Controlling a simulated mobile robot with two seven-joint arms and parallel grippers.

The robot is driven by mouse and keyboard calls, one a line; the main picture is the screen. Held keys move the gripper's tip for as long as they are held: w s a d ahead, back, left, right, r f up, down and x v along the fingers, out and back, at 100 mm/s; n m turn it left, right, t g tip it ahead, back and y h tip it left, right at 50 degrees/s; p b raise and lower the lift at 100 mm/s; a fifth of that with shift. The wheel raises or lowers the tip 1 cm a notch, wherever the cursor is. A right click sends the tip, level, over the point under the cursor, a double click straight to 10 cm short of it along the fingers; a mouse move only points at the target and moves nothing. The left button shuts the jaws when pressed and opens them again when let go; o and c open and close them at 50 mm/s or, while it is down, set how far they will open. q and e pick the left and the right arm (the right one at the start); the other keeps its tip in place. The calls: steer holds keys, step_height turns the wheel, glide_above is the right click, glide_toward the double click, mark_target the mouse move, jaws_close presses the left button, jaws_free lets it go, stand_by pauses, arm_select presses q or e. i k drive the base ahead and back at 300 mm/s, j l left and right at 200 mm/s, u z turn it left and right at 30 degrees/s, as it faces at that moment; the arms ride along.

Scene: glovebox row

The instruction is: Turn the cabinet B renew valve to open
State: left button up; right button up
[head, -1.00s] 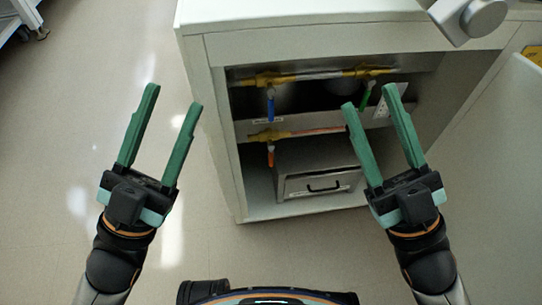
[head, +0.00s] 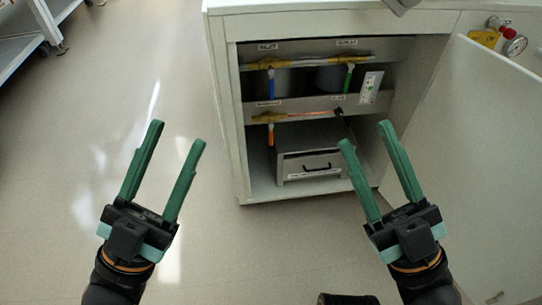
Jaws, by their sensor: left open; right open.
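The open cabinet (head: 228,115) stands ahead, with brass valves on pipes inside. A blue valve handle (head: 270,85) hangs down at the upper left and a green handle (head: 348,77) hangs at the upper right. An orange handle (head: 270,135) hangs down from the lower pipe. Small labels sit by the valves, too small to read, so I cannot tell which is the renew valve. My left gripper (head: 174,134) is open and empty over the floor, left of the cabinet. My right gripper (head: 363,134) is open and empty, in front of the cabinet's lower right; contact with anything is not visible.
A grey drawer box (head: 310,162) with a black handle stands on the cabinet floor. A white outlet strip (head: 371,87) is at its right inside. The open door (head: 490,150) bounds the right side. A gauge (head: 514,46) is at the upper right. Floor on the left is clear.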

mark_target(271, 124)
steer(key=k+z, duration=0.35)
steer(key=k+l+z, duration=0.15)
steer(key=z, duration=0.6)
steer(key=j+z, duration=0.15)
steer(key=z, duration=0.7)
steer(key=j, duration=1.45)
steer(key=k+j, duration=0.15)
steer(key=j, duration=1.25)
steer(key=i+j, duration=0.1)
steer(key=j, duration=0.3)
steer(key=i+j, duration=0.1)
steer(key=j, duration=0.75)
steer(key=i, duration=0.05)
